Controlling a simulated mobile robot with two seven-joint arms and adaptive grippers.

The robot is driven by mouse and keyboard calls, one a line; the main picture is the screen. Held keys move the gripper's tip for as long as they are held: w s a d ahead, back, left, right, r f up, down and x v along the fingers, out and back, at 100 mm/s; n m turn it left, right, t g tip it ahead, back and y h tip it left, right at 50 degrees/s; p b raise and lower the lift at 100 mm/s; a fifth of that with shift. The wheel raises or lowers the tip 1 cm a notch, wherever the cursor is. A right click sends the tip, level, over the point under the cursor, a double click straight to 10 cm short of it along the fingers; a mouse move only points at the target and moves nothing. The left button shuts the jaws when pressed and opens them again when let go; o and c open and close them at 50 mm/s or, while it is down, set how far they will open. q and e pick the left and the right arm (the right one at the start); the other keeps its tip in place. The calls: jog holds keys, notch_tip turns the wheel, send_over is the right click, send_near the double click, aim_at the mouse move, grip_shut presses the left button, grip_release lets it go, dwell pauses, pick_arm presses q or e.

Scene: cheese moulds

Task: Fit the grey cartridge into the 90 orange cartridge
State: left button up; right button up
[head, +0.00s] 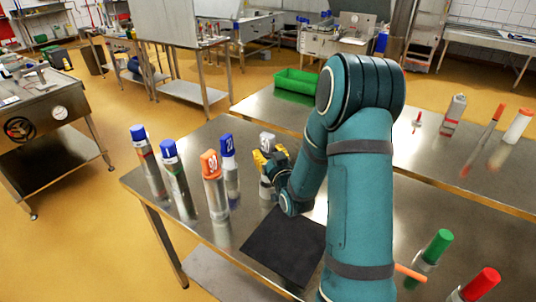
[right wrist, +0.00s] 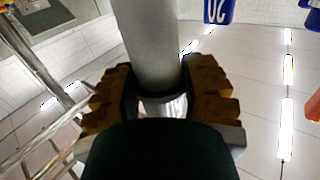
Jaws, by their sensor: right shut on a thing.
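The grey cartridge (head: 266,141), with a pale numbered top, stands upright in my right gripper (head: 270,160). In the right wrist view the gripper's yellow-brown fingers (right wrist: 160,95) are closed around its smooth grey body (right wrist: 150,40). The 90 orange cartridge (head: 210,166) stands upright on the steel table, left of the gripper and apart from it. It has an orange top marked 90 over a shiny metal body. Whether the grey cartridge's lower end touches the table is hard to tell. My left gripper is in no view.
Blue-topped cartridges stand close by: one (head: 227,146) just behind the orange one, two more (head: 168,150) (head: 138,133) to its left. A black mat (head: 285,246) lies in front. Green-topped (head: 438,246) and red-topped (head: 481,284) cartridges are at right. A green crate (head: 297,83) sits behind.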

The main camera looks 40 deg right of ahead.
jog(key=shift+b, duration=0.65)
dwell(0.8)
dwell(1.0)
jog(key=shift+f+b, duration=0.15)
jog(key=shift+b, duration=0.2)
jog(key=shift+f, duration=0.15)
jog(key=shift+f+b, duration=0.85)
jog(key=shift+b, duration=0.4)
jog(key=shift+f+b, duration=1.95)
jog(key=shift+b, duration=0.25)
